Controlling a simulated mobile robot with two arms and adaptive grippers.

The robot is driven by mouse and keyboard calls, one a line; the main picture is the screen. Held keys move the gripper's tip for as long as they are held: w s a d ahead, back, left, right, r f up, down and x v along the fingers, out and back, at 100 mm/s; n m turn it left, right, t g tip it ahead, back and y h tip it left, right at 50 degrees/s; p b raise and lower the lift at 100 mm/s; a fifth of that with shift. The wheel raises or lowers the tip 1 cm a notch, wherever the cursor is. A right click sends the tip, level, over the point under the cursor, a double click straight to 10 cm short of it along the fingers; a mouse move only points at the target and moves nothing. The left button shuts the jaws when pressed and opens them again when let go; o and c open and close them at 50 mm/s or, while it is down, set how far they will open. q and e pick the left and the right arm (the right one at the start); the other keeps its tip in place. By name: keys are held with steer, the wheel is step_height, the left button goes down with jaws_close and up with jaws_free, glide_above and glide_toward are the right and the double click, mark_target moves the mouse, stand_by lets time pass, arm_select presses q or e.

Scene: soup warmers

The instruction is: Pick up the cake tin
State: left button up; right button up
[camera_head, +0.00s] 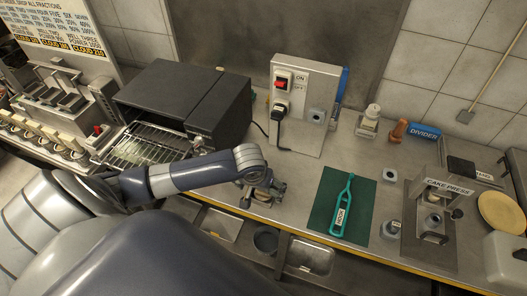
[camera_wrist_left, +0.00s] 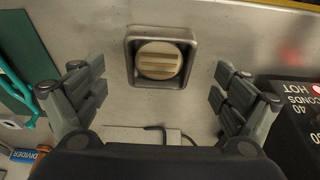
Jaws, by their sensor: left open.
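A small square metal tin (camera_wrist_left: 131,68) with a round, ridged beige cake (camera_wrist_left: 159,60) inside sits on the steel counter in the left wrist view. My left gripper (camera_wrist_left: 160,90) is open, with one finger to each side of the tin and clear gaps between. In the head view my left gripper (camera_head: 262,190) is low over the counter near its front edge, and it mostly hides the tin there. My right gripper is not in view.
A black oven (camera_head: 185,100) with an open rack (camera_head: 150,146) stands left of the gripper. A switch box (camera_head: 302,105) with a plugged cable is behind. A green mat (camera_head: 325,205) with a teal tool (camera_head: 342,207), small square tins (camera_head: 390,174) and a cake press (camera_head: 445,190) are to the right.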

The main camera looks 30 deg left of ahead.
arm_select(q)
steer(key=shift+p+x, duration=0.35)
steer(key=shift+x, duration=1.65)
steer(key=c, duration=1.5)
